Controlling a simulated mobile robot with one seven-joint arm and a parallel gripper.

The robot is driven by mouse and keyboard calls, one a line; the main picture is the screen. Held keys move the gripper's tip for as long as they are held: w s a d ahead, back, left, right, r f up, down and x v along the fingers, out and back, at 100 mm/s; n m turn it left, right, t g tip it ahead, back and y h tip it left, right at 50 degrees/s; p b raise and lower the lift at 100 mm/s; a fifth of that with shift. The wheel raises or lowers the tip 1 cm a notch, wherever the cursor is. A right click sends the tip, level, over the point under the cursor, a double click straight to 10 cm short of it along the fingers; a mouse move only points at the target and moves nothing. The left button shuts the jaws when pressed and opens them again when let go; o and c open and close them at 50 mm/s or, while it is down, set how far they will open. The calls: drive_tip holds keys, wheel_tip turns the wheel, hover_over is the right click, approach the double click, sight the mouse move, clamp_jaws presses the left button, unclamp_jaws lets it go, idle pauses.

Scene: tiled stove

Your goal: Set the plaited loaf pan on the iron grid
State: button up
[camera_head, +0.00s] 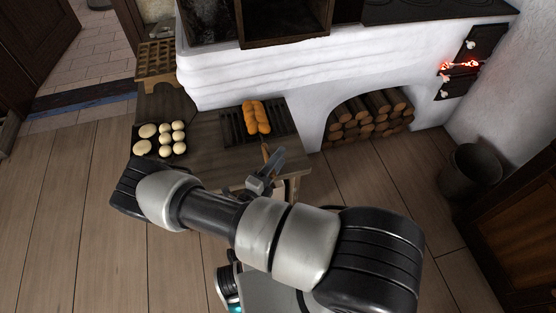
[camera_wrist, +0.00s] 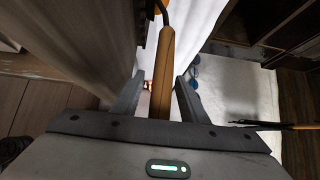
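The golden plaited loaf (camera_head: 257,116) lies at the dark slatted iron grid (camera_head: 232,129), across its middle. I cannot make out the pan's rim or whether it rests flat on the slats. A brown wooden handle (camera_head: 266,152) runs from the loaf towards me; it fills the middle of the wrist view (camera_wrist: 162,72). My gripper (camera_head: 270,170) is at the near end of this handle, by the table's front edge. In the wrist view my fingers (camera_wrist: 159,95) stand apart on both sides of the handle, with a gap at each side.
The white stove (camera_head: 300,80) rises behind the grid. Firewood (camera_head: 368,115) fills its arch; embers (camera_head: 460,66) glow right. A bucket (camera_head: 472,172) stands on the floor.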

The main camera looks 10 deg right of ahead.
drive_tip(key=p+v, duration=0.1)
drive_tip(key=v, duration=1.6)
drive_tip(key=shift+s, duration=0.2)
drive_tip(key=shift+a, duration=0.15)
drive_tip(key=s, duration=0.9)
drive_tip(key=shift+b, duration=0.35)
